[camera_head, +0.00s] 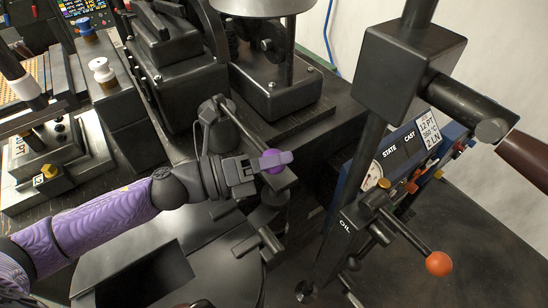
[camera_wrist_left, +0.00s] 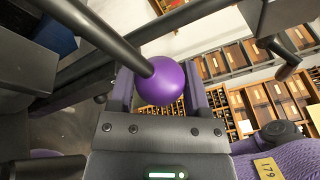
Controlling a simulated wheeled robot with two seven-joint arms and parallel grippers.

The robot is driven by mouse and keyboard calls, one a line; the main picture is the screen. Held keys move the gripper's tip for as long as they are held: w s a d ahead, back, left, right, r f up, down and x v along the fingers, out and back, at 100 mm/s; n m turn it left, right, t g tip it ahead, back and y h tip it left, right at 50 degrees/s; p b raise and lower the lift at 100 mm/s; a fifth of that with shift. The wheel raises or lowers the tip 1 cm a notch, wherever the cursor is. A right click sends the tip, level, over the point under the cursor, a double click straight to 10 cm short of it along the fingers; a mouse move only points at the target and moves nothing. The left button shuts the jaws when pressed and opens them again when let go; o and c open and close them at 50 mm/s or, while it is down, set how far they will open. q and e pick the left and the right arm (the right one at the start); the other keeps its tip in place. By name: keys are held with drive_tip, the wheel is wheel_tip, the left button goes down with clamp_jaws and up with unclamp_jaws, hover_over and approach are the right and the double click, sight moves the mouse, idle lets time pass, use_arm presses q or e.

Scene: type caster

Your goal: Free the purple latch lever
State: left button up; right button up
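The purple latch lever is a dark rod (camera_head: 238,128) ending in a purple ball knob (camera_head: 272,169). My left gripper (camera_head: 270,162) reaches it from the left, and one finger crosses over the ball. In the left wrist view the purple ball (camera_wrist_left: 162,82) lies between the two fingers of the left gripper (camera_wrist_left: 161,90) and fills the space between them, with no clear gap on either side. The rod runs up and left from the ball in that view. The far side of the ball is hidden. My right gripper is not in view.
A black column with a heavy block (camera_head: 409,70) stands right of the lever. A crank with an orange ball (camera_head: 439,263) sticks out lower right. A blue panel (camera_head: 400,150) reads "STATE CAST". Dark machine housings (camera_head: 180,70) crowd the back left. Bare dark tabletop (camera_head: 480,230) lies at right.

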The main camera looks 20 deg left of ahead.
use_arm(q)
clamp_jaws()
drive_tip(key=shift+r+p, duration=0.4)
drive_tip(key=shift+r, duration=0.05)
drive_tip(key=r+n+p, duration=0.1)
drive_tip(key=r+p, duration=0.1)
drive_tip(key=a+r+n+p, duration=0.1)
drive_tip(key=r+n+p, duration=0.1)
drive_tip(key=r, duration=0.1)
drive_tip(key=w+r+n+t+p, duration=0.1)
drive_tip(key=r+p, duration=0.1)
drive_tip(key=shift+a+r+n+h, duration=0.15)
drive_tip(key=shift+n+h, duration=0.15)
drive_tip(key=shift+n, duration=0.1)
drive_tip(key=shift+w+a+r+n+t+p, duration=0.2)
drive_tip(key=shift+w+a+r+n+p, duration=0.1)
drive_tip(key=shift+r+n+p, duration=0.2)
drive_tip(key=shift+w+a+r+n+t+p, duration=0.15)
drive_tip(key=shift+a+r+n+t+p, duration=0.15)
drive_tip(key=shift+r+n, duration=0.25)
drive_tip(key=shift+r, duration=0.1)
drive_tip(key=o, duration=0.8)
unclamp_jaws()
drive_tip(key=shift+c, duration=0.2)
